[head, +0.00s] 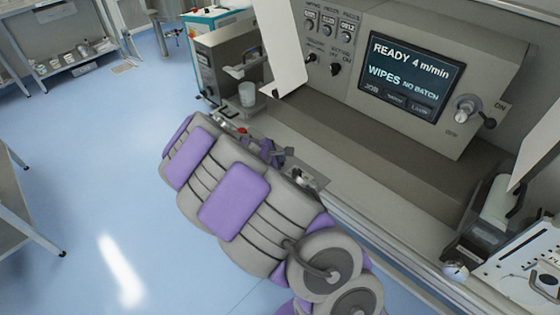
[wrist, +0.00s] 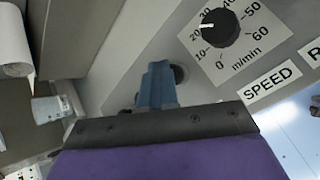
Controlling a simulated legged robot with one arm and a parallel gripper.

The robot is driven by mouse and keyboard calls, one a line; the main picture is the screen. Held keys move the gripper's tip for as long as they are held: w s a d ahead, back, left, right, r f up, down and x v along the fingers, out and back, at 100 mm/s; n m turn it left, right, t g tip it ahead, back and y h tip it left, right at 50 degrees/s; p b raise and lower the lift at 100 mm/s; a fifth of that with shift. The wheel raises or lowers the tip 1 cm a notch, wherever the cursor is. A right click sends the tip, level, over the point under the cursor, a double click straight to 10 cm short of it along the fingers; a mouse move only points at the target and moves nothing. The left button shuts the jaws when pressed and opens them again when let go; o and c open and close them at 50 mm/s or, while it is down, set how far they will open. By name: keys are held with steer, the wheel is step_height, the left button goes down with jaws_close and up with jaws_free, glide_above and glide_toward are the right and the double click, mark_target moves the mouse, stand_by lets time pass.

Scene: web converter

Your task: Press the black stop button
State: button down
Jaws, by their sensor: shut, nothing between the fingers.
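In the wrist view, my gripper (wrist: 158,72) is shut and empty, its blue fingers pointing at a grey control panel (wrist: 125,80). A small dark round part (wrist: 181,74), which looks like the black stop button, sits at the right side of the fingertips. The fingers partly hide it, and I cannot tell whether they touch it. No label for it is readable. In the head view, my gripper (head: 277,153) is small and partly behind my arm, low beside the machine's front ledge; the black button cannot be made out there.
A black speed knob (wrist: 220,27) with a numbered scale is close to the right of the fingers, above a SPEED label (wrist: 270,84). In the head view, a red part (head: 242,131) is near my gripper. A screen (head: 410,72) reads READY. Open blue floor lies left.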

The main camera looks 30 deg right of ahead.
steer(key=shift+r+p, duration=0.9)
steer(key=shift+r, duration=0.1)
steer(key=shift+r, duration=0.1)
steer(key=shift+r+p, duration=2.05)
steer(key=shift+r, duration=0.35)
